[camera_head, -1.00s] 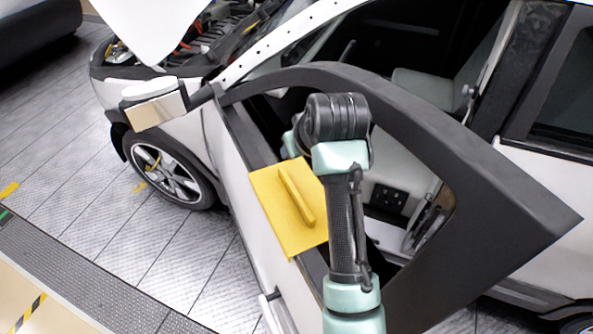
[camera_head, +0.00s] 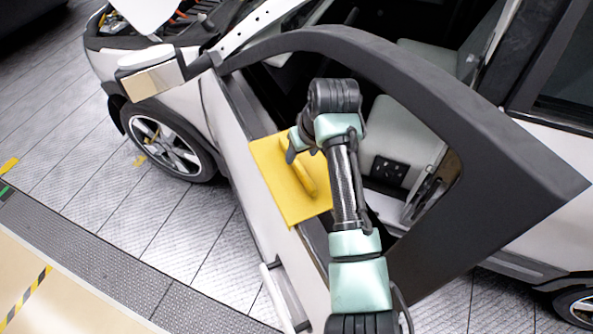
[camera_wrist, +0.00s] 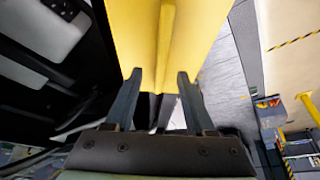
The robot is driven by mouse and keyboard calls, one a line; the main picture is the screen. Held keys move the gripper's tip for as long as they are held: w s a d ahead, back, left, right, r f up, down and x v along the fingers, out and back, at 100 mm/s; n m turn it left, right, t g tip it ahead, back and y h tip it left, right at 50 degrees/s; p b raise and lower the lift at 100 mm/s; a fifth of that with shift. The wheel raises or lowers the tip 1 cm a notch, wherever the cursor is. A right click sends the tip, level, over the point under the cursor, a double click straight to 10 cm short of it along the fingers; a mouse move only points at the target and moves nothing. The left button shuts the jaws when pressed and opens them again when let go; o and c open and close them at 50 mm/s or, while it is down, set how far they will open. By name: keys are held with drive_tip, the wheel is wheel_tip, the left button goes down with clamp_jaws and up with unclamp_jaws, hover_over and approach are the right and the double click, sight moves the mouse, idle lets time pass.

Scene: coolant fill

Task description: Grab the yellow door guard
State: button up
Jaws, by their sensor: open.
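The yellow door guard (camera_head: 283,192) hangs over the sill of the open car door, a flat yellow panel with a raised bar-shaped handle (camera_head: 305,179) on it. In the wrist view the guard (camera_wrist: 207,22) fills the top middle, with its handle (camera_wrist: 165,40) running down between the finger lines. My gripper (camera_wrist: 156,78) is open, with its two fingers apart and pointing at the guard. In the head view my gripper (camera_head: 292,145) is at the guard's upper edge, close to the handle's top end. I cannot tell whether the fingers touch the guard.
The open car door's dark window frame (camera_head: 400,75) arches around my arm. The door mirror (camera_head: 150,75) stands to the left of the guard. The car's seat (camera_wrist: 40,30) shows in the wrist view at left. Open floor (camera_head: 130,230) lies left of the door.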

sight(297, 162)
drive_tip(key=shift+b+x, duration=2.65)
drive_tip(key=shift+b, duration=0.25)
drive_tip(key=shift+a+r, duration=0.1)
drive_tip(key=shift+a, duration=0.05)
clamp_jaws()
